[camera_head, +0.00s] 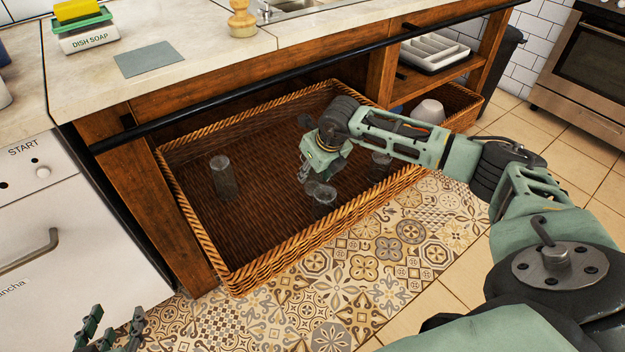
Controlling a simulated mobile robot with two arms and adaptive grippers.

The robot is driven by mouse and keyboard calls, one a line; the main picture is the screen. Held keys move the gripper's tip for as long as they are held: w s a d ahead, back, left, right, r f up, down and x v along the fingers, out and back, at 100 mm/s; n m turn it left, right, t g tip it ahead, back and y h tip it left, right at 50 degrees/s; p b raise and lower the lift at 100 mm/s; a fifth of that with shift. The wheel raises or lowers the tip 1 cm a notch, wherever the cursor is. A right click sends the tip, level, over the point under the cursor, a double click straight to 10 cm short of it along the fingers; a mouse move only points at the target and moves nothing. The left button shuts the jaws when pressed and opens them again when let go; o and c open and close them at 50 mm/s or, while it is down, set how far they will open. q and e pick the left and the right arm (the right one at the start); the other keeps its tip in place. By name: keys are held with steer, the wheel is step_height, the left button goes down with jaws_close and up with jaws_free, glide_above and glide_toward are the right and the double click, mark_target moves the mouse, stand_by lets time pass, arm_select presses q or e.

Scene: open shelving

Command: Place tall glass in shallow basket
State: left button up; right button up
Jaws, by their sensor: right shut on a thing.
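The large shallow wicker basket (285,252) sits in the lower opening of the wooden counter, its front rim over the patterned floor. A clear tall glass (223,178) stands in its left part. Another clear glass (380,163) is at the right, partly behind my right arm. My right gripper (306,176) reaches down into the basket area and is shut on a clear glass (323,199) near the middle. Whether this glass touches the basket floor is hard to tell. My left gripper (110,338) is at the bottom left edge, fingers apart and empty, partly cut off.
A smaller wicker basket (462,103) with a white cup (429,112) is to the right. A white cutlery tray (433,52) lies on the shelf above. A dark rail (270,88) runs along the counter front above the large basket. The left part of the large basket has free room.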

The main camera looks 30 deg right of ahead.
mark_target(313, 179)
step_height(313, 179, down, 3)
arm_select(q)
steer(key=w+r+t, duration=0.1)
steer(key=w+d+r, duration=0.1)
steer(key=r, duration=0.1)
steer(key=shift+r+t+h, duration=0.15)
steer(key=shift+t+h, duration=0.15)
steer(key=shift+t, duration=0.1)
steer(key=shift+r+b, duration=0.15)
steer(key=shift+b, duration=0.15)
arm_select(e)
steer(key=o, duration=1.3)
steer(key=shift+f, duration=0.1)
arm_select(q)
steer(key=shift+w+r, duration=0.1)
arm_select(e)
steer(key=shift+o, duration=0.2)
